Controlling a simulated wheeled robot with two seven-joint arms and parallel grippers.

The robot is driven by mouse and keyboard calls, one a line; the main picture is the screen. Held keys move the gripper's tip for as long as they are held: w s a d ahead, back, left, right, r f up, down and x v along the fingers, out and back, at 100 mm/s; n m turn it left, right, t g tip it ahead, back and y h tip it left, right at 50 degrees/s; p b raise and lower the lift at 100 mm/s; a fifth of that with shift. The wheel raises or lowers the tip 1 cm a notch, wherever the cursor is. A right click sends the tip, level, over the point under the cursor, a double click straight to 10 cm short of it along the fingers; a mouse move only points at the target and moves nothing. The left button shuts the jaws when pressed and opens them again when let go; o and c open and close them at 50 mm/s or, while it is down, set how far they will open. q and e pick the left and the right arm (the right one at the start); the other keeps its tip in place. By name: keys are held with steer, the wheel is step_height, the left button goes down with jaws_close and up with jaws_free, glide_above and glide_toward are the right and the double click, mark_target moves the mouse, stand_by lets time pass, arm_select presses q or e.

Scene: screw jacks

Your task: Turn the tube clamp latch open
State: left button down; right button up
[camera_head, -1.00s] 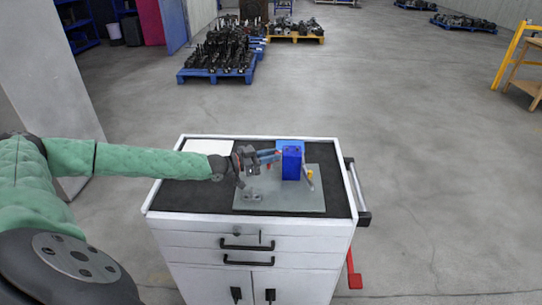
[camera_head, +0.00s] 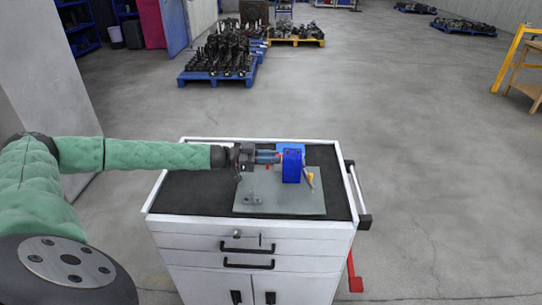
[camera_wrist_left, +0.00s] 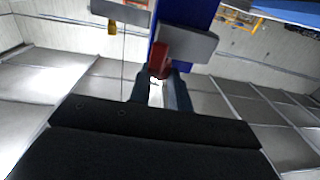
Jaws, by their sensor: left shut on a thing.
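The tube clamp is a blue block (camera_head: 292,164) standing upright on a grey plate (camera_head: 312,208) on the cart. Its blue face (camera_wrist_left: 190,14) also shows at the top of the wrist view. A red latch (camera_wrist_left: 160,58) sticks out from it towards my left gripper (camera_head: 277,157), beside a grey bar (camera_wrist_left: 192,44). My left gripper comes in level from the left and is shut on the red latch; in the left wrist view the fingertips (camera_wrist_left: 162,76) meet at its near end. The exact contact is small and partly hidden. My right gripper is out of view.
The plate lies on the black top of a white drawer cart (camera_head: 250,228). A small grey bracket (camera_head: 252,198) stands on the plate's front left. A yellow-tipped part (camera_head: 310,177) sits right of the block. The black mat (camera_head: 190,195) at left is clear.

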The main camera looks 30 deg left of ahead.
arm_select(q)
steer(key=m+g, duration=0.1)
steer(key=m+g+h, duration=0.1)
steer(key=g, duration=0.1)
steer(key=m+g+h, duration=0.1)
steer(key=shift+w+a+g, duration=0.25)
steer(key=shift+w+g, duration=0.15)
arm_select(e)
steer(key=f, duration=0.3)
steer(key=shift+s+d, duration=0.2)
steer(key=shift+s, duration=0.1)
arm_select(q)
steer(key=shift+r+m, duration=0.1)
steer(key=shift+m, duration=0.2)
steer(key=c, duration=1.3)
jaws_free()
